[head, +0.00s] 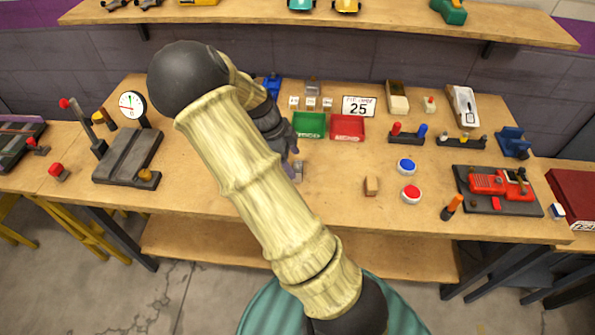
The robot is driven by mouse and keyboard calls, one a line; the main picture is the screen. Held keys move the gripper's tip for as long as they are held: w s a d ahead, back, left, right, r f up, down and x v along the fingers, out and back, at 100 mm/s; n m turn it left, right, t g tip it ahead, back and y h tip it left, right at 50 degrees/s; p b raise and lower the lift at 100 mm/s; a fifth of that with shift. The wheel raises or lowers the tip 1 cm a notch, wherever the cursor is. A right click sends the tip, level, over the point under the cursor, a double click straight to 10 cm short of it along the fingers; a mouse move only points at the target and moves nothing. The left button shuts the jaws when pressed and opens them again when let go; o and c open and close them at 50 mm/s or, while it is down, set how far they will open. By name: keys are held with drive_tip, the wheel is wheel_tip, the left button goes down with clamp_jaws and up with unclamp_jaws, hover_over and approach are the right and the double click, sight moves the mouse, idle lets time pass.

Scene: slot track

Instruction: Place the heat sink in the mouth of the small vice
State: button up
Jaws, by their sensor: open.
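My gripper (291,150) is over the middle of the bench, pointing down, mostly hidden behind my own arm. It is open, and I see nothing held in it. A small grey block (298,171), which looks like the heat sink, sits on the bench just below the gripper; its left side is partly hidden by my arm. A blue vice-like piece (515,142) stands at the right rear of the bench. Another blue object (272,86) is partly hidden behind my arm at the back. I cannot tell for certain which is the small vice.
Green (310,124) and red (348,128) trays stand behind the gripper. The front middle bench is clear.

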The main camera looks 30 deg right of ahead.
sight(296, 166)
drive_tip(key=x, duration=0.4)
drive_tip(key=shift+d+f, duration=0.3)
drive_tip(key=shift+f, duration=0.05)
drive_tip(key=shift+c, duration=0.2)
drive_tip(key=shift+w, duration=0.1)
drive_tip(key=c, duration=1.1)
drive_tip(key=shift+w, duration=0.1)
drive_tip(key=shift+a, duration=0.2)
drive_tip(key=shift+c, duration=0.2)
drive_tip(key=shift+r, duration=0.25)
wheel_tip(296, 166, up, 10)
drive_tip(key=shift+d+f, duration=0.15)
drive_tip(key=shift+f, duration=0.05)
